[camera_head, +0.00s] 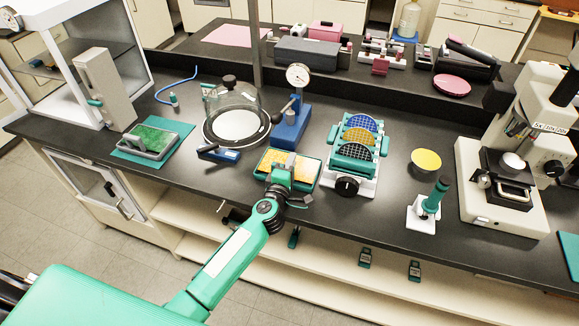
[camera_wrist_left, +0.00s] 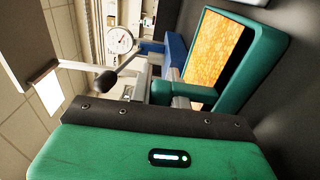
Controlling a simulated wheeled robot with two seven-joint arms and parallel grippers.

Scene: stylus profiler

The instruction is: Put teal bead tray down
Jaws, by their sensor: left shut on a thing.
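The teal bead tray (camera_head: 262,171), filled with orange-yellow beads, is near the front of the dark bench in the head view. My left gripper (camera_head: 284,172) reaches it from the front and is shut on its near side. In the left wrist view the tray's teal rim (camera_wrist_left: 258,75) and bead bed fill the upper right, and the gripper's fingers (camera_wrist_left: 178,92) meet its edge. The fingertips are partly hidden, and I cannot tell whether the tray's underside touches the bench. My right gripper is not in view.
A blue dial-gauge stand (camera_head: 291,125) and a glass bell jar (camera_head: 236,118) stand behind the tray. A teal rack of round wafers (camera_head: 355,155) is close on its right. Bare bench lies left of the held tray.

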